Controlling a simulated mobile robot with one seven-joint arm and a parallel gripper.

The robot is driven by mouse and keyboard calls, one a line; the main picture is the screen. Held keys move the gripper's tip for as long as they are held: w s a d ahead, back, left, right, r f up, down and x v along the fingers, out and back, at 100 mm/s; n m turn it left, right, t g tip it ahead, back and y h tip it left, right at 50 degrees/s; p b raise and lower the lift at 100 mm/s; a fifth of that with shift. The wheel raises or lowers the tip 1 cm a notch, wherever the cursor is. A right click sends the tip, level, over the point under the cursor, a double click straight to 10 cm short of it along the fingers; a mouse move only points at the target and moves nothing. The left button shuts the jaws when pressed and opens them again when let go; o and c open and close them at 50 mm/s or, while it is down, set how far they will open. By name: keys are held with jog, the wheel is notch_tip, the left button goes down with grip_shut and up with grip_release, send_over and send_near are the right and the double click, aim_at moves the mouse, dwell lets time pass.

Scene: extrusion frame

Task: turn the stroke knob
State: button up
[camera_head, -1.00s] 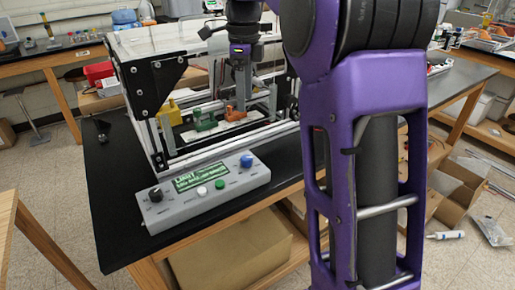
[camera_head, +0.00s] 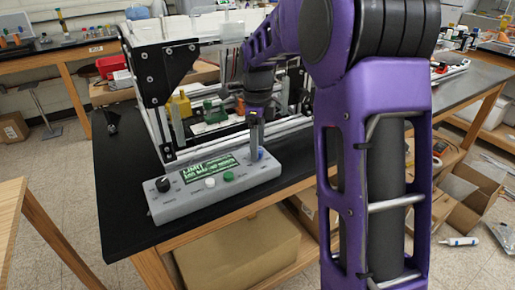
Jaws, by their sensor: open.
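A grey control box (camera_head: 190,208) lies on the black bench top, with a green-lit display (camera_head: 208,168) on its sloped face. A blue knob (camera_head: 261,153) is at its right end and a black knob (camera_head: 163,185) at its left end. The small labels are too small to read, so I cannot tell which is the stroke knob. My gripper (camera_head: 255,155) points down at the blue knob, open, its fingers partly hiding it. I cannot tell whether the fingers touch it.
A white button (camera_head: 210,183) and a green button (camera_head: 229,176) sit between the knobs. The extrusion frame (camera_head: 160,75) stands close behind the box, with yellow, green and orange parts inside. The bench top (camera_head: 122,200) left of the box is clear.

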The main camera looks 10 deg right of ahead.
jog(key=shift+f, duration=0.45)
grip_shut()
dwell(0.3)
